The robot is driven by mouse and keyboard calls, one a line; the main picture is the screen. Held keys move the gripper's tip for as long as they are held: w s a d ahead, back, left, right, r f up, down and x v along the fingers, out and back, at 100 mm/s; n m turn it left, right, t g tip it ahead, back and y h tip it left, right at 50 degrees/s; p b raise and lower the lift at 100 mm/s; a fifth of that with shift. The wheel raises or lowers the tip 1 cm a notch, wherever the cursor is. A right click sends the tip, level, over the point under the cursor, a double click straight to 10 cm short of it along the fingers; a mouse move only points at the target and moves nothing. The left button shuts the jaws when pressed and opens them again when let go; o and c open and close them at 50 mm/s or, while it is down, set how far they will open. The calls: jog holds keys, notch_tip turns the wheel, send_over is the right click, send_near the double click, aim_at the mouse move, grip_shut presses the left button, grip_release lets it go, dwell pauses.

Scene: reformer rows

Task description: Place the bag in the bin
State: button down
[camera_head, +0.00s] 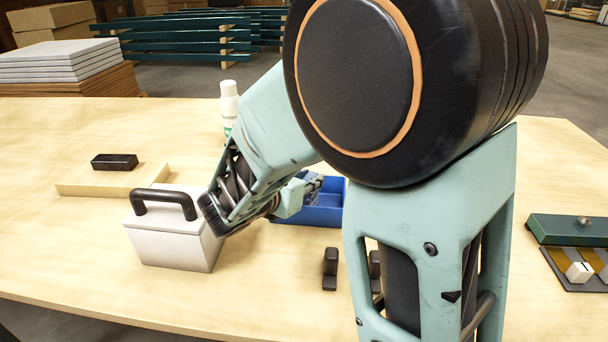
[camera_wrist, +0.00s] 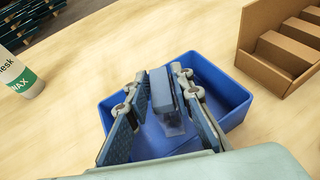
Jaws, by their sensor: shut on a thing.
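The bag (camera_wrist: 172,124) is small, with a blue-grey upper part and a clear lower part. My gripper (camera_wrist: 162,82) is shut on it, a finger on each side. The blue bin (camera_wrist: 222,88) is an open shallow tray, and in the wrist view the bag shows against its inside. The bin also shows in the head view (camera_head: 322,215), partly behind my arm. There my gripper (camera_head: 312,184) is at the bin, and the bag is hard to make out. I cannot tell whether the bag touches the bin floor.
A white box (camera_head: 170,245) with a black handle stands left of the bin. A bottle (camera_head: 229,100) stands behind my arm. A cardboard box (camera_wrist: 262,72) with brown blocks is close to the bin's right. A small black block (camera_head: 330,268) stands in front of the bin.

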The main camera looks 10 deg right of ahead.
jog(key=c, duration=1.7)
grip_release()
jog(key=shift+a+r+p, duration=0.1)
jog(key=shift+r+p, duration=0.15)
jog(key=shift+p, duration=0.1)
jog(key=p+v, duration=0.2)
jog(key=v, duration=0.9)
jog(key=shift+s+a, duration=0.25)
jog(key=shift+s, duration=0.15)
